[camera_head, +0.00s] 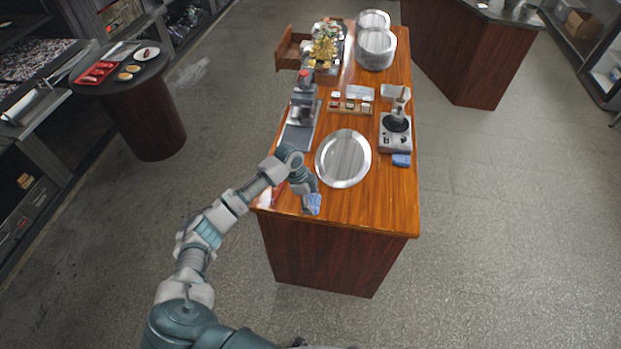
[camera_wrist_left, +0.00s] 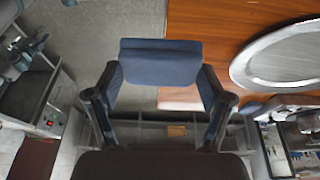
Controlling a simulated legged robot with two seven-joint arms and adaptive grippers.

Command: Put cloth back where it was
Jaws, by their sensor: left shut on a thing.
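My left gripper (camera_head: 308,191) is over the near left corner of the wooden counter (camera_head: 375,208). It is shut on a blue cloth (camera_head: 312,204), which hangs at its fingertips near the counter's front edge. In the left wrist view the cloth (camera_wrist_left: 160,62) spans between the two fingers, with floor and part of the wooden top behind it. I cannot tell whether the cloth touches the counter. My right gripper is not in view.
A round metal tray (camera_head: 343,158) lies just beyond the gripper. A grey machine (camera_head: 395,135) stands at the right edge with a small blue item (camera_head: 401,160) in front of it. A jar rack (camera_head: 350,106) is farther back. The counter's near right part is clear.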

